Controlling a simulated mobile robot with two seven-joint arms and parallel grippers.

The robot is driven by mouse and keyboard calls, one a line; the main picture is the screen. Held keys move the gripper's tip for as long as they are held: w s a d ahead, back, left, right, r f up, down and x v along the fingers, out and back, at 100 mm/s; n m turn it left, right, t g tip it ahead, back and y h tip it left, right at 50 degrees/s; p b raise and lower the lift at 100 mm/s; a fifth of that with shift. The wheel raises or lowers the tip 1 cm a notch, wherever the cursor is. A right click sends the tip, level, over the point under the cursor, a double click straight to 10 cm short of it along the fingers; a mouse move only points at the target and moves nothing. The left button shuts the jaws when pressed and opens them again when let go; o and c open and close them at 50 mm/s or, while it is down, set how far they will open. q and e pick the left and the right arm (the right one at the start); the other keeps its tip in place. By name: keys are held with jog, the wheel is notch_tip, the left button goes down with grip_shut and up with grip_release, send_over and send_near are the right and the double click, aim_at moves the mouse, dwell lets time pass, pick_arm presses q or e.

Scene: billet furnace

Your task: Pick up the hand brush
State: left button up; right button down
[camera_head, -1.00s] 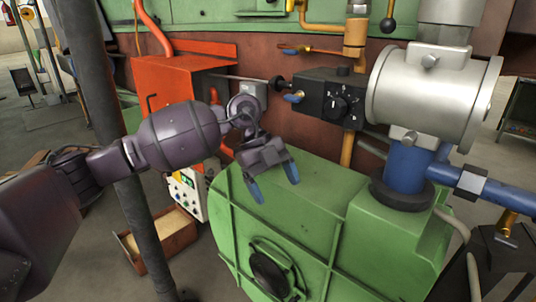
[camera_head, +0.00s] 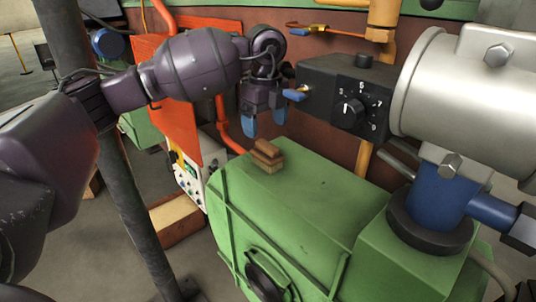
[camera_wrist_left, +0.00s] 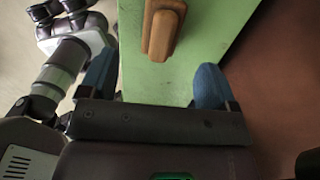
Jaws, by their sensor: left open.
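The hand brush (camera_head: 266,155) is a small wooden block with a raised grip, lying on top of the green housing (camera_head: 300,195). In the left wrist view the brush (camera_wrist_left: 163,30) shows at the top, ahead of the fingers and roughly between their lines. My left gripper (camera_head: 265,122) is open and empty, with blue fingertips pointing down, above and behind the brush in the head view. In the left wrist view the gripper (camera_wrist_left: 155,88) has its blue fingers spread wide. It does not touch the brush. My right gripper is not in view.
A black control box (camera_head: 349,95) with a numbered dial is close right of my left gripper. A large silver cylinder (camera_head: 462,95) on a blue pipe stands at right. An orange cabinet (camera_head: 180,90) is behind my arm. A dark post (camera_head: 128,190) rises at left.

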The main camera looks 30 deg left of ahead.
aim_at(267, 143)
pick_arm(q)
notch_tip(267, 143, down, 8)
jog(key=shift+d+r, duration=0.15)
jog(key=shift+r, duration=0.2)
jog(key=c, duration=1.1)
